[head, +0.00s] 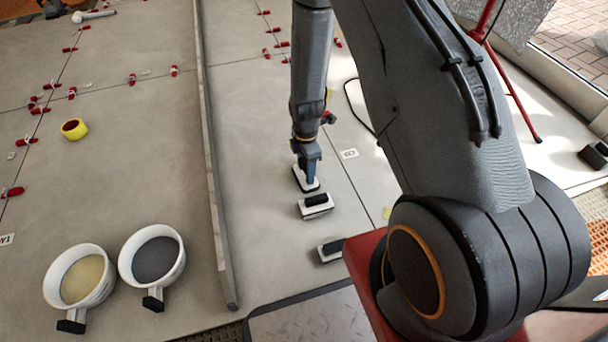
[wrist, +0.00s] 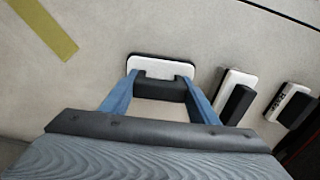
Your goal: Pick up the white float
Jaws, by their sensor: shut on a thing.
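The white float (head: 298,179) has a white plate and a black handle, and it lies below my gripper (head: 309,172) on the pale tiled floor. In the wrist view my gripper (wrist: 160,95) has its two blue fingers on either side of the black handle, shut on it. The white plate (wrist: 160,64) shows beyond the handle. I cannot tell whether the plate touches the floor.
Two more floats with black handles, a nearer one (head: 316,211) and another (head: 329,255), lie in a row close by. A long straightedge (head: 211,160) runs to the left. Two white buckets (head: 80,275) (head: 152,258) and a yellow tape roll (head: 74,129) lie beyond it.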

